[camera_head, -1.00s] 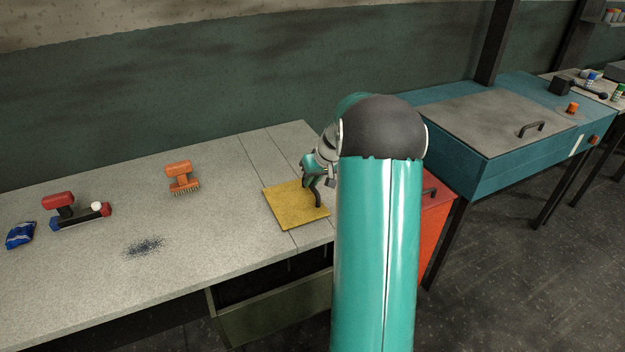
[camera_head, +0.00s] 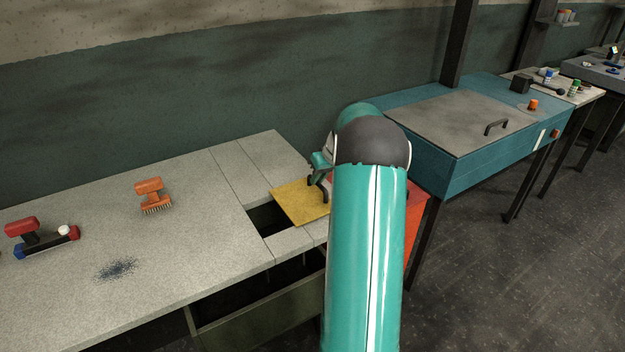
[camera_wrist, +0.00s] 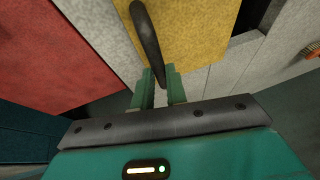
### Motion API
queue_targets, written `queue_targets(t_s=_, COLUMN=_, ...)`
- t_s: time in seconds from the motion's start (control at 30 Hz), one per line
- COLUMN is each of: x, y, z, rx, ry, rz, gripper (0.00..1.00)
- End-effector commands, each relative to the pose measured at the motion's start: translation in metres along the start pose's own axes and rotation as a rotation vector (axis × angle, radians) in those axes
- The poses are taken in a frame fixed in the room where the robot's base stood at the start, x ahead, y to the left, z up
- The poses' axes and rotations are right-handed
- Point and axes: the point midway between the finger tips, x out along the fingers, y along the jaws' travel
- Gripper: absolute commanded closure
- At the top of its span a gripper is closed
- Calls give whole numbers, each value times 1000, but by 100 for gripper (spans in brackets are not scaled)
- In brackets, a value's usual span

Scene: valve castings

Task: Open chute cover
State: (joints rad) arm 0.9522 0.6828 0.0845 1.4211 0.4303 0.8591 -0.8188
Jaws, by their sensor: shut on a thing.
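The chute cover is a flat yellow plate (camera_head: 300,203) near the right end of the grey bench. It lies beside a dark rectangular opening (camera_head: 268,218), which shows to its left. In the wrist view the yellow plate (camera_wrist: 195,30) carries a dark curved handle (camera_wrist: 148,40). My gripper (camera_wrist: 160,88) is shut on the handle, with a green finger on each side of it. In the head view my gripper (camera_head: 318,180) is over the plate, partly hidden by my teal arm.
An orange brush (camera_head: 150,190) and a red-handled tool (camera_head: 25,230) stand on the bench (camera_head: 190,230) to the left. A teal cabinet (camera_head: 470,160) with a grey lid is at right. A red panel (camera_wrist: 55,60) is close by the gripper.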

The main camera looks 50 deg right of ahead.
Motion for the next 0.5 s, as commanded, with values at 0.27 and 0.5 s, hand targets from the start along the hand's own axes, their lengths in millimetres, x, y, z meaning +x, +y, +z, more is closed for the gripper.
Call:
queue_targets(t_s=0.27, x=-1, y=0, z=-1, rx=0, ry=2, rz=2, gripper=64)
queue_targets(t_s=0.5, x=-1, y=0, z=0, rx=0, ry=1, rz=1, gripper=64)
